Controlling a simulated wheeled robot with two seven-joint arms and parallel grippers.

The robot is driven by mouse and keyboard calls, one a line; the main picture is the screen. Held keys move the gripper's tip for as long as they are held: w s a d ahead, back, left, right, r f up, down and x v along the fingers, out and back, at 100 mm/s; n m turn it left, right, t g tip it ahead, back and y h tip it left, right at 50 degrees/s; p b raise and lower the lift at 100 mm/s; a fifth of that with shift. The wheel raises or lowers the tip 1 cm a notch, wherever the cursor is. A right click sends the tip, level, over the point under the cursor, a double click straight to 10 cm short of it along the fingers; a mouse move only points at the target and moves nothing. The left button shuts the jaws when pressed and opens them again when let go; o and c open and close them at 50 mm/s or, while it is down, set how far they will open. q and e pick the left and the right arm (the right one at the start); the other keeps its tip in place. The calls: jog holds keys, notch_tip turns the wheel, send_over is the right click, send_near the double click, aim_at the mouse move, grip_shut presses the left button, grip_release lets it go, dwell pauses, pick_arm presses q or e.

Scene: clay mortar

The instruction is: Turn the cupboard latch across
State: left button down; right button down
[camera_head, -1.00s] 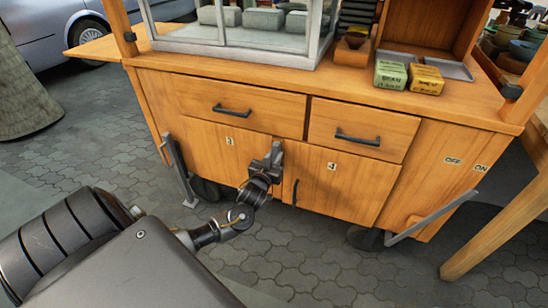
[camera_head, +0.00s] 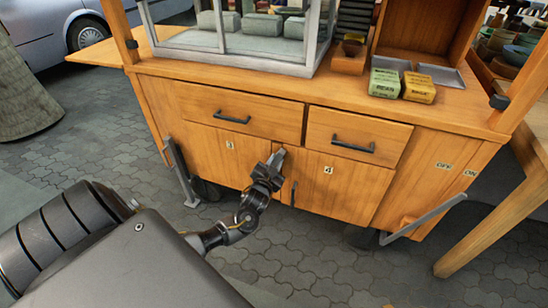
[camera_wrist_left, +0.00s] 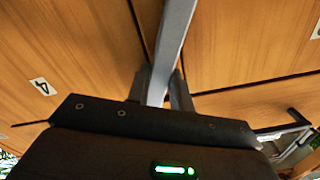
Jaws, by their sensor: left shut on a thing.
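The cupboard has a left door (camera_head: 222,165) labelled 3 and a right door (camera_head: 345,190) labelled 4. My left gripper (camera_head: 276,158) is at the top of the seam between them, just under the drawers. In the left wrist view its fingers (camera_wrist_left: 161,92) are shut on the latch (camera_wrist_left: 174,40), a grey metal bar. The bar runs from between the fingers to the picture's upper edge, close to the door seam and slanted to it. The gripper hides the latch's held end. In the head view the gripper and wrist cover most of the latch.
Two drawers with dark handles (camera_head: 232,117) (camera_head: 352,146) sit above the doors. A dark door handle (camera_head: 293,193) is right of my wrist. Grey metal struts (camera_head: 181,172) (camera_head: 425,218) stand at both sides. A green box (camera_head: 384,83) and yellow box (camera_head: 419,87) stand on the counter.

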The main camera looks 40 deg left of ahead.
pick_arm(q)
jog(key=shift+d+r+m+p, duration=0.15)
jog(key=shift+m+p, duration=0.3)
jog(key=shift+m, duration=0.25)
pick_arm(e)
jog(key=s+d+g, duration=0.2)
jog(key=s+g, duration=0.1)
jog(key=s, duration=0.1)
pick_arm(q)
jog(key=m+p, duration=0.1)
jog(key=m, duration=0.2)
jog(key=f+m+p, duration=0.1)
jog(key=m+p, duration=0.1)
jog(key=m, duration=0.2)
jog(key=f+m+p, duration=0.1)
jog(key=m, duration=0.3)
jog(key=shift+w+d+p, duration=0.2)
jog(key=shift+d+p, duration=0.1)
jog(key=shift+d, duration=0.1)
pick_arm(e)
jog(key=s+d+x, duration=0.1)
jog(key=x, duration=1)
jog(key=shift+a+f+m+h, duration=0.3)
jog(key=shift+a+f+h, duration=0.1)
jog(key=shift+f, duration=0.4)
pick_arm(q)
jog(key=c, duration=1.2)
grip_release()
jog(key=shift+c, duration=0.2)
